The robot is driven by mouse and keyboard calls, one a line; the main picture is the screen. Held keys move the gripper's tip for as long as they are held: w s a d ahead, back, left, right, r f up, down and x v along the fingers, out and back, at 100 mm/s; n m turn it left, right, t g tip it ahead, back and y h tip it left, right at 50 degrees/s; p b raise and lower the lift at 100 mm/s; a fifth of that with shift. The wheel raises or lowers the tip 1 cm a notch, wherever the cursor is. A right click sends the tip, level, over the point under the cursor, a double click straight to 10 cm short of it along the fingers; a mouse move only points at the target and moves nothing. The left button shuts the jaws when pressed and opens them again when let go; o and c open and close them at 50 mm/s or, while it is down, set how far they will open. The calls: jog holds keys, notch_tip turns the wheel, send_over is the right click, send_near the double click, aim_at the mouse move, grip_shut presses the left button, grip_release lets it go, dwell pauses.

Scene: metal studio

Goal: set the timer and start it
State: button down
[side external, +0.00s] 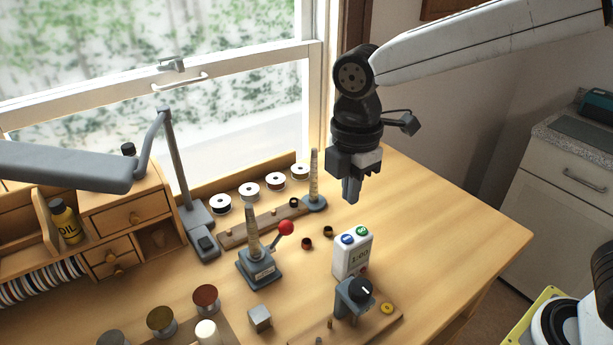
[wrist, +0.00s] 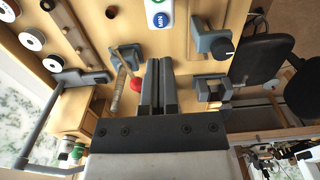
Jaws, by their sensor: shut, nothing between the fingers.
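The timer (side external: 346,267) is a small white box standing upright on the bench. It has a blue button (side external: 348,239) and a green button (side external: 362,231) on top, and its display seems to read 1:00. My gripper (side external: 351,198) is shut and empty, pointing down above the timer and apart from it. In the wrist view, the shut fingers (wrist: 160,62) point toward the timer (wrist: 152,8), which is cut by the top edge.
A grey device with a black knob (side external: 360,290) stands just in front of the timer. A stand with a red ball lever (side external: 285,228) is to the left. Spools (side external: 249,190) line the window side. The bench right of the timer (side external: 440,230) is clear.

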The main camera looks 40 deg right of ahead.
aim_at(347, 239)
jog(key=shift+f, duration=4)
jog(key=shift+s+d+f, duration=0.1)
jog(key=shift+s+f, duration=0.1)
jog(key=shift+f, duration=0.75)
jog(key=shift+r, duration=0.1)
notch_tip(347, 239, up, 15)
jog(key=shift+w+a, duration=0.2)
jog(key=shift+w, duration=0.25)
